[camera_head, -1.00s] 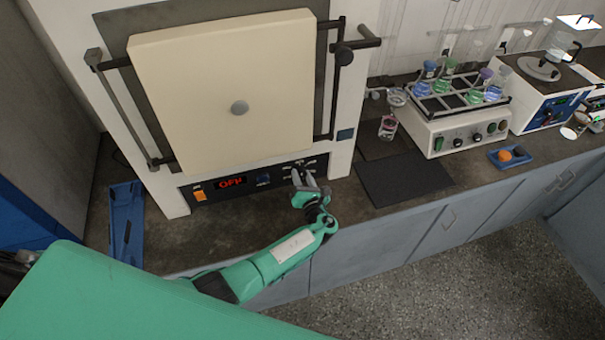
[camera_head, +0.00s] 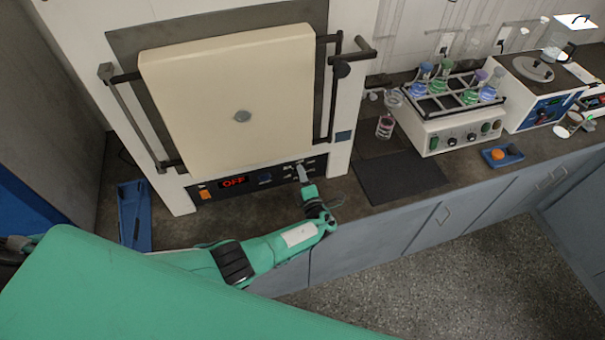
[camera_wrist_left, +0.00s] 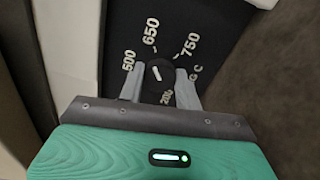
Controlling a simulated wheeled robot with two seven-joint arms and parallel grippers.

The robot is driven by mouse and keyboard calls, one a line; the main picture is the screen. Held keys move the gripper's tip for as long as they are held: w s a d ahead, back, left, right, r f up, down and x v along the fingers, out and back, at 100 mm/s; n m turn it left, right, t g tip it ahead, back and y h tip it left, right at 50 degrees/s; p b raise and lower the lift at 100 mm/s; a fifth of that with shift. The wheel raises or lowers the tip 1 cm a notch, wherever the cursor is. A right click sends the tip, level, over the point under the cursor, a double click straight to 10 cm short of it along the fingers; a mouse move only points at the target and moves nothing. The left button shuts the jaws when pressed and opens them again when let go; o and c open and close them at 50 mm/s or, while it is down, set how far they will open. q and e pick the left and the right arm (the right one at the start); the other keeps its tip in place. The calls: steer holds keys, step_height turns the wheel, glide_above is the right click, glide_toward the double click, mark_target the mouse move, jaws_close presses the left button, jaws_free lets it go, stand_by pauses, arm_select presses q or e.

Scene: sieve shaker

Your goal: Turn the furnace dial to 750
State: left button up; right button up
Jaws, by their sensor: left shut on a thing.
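The furnace (camera_head: 352,100) stands at the left with its cream door (camera_head: 228,90) shut. Its black control panel below the door has a red display (camera_head: 234,182) that reads OFF. The dial (camera_wrist_left: 158,76) is a dark round knob with a short white mark, ringed by printed numbers. The 750 label (camera_wrist_left: 190,45) is to the upper right of the dial, and 200 is below it. My left gripper (camera_head: 301,170) is at the panel's right end. In the left wrist view its fingers (camera_wrist_left: 160,86) are closed on the dial from both sides. My right gripper is not in view.
An orange switch (camera_head: 205,194) is at the panel's left. A blue tray (camera_head: 134,218) lies left of the furnace. A dark mat (camera_head: 400,178), a shaker with several flasks (camera_head: 462,132) and a small blue tray (camera_head: 502,156) are to the right.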

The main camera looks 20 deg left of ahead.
arm_select(q)
steer(key=m+p, duration=0.1)
steer(key=m, duration=0.4)
steer(key=shift+m+p, duration=0.3)
steer(key=shift+p, duration=0.1)
steer(key=m, duration=0.4)
steer(key=shift+m+p, duration=0.3)
steer(key=shift+m, duration=0.1)
steer(key=shift+f, duration=0.1)
steer(key=o, duration=1)
steer(key=shift+a, duration=0.1)
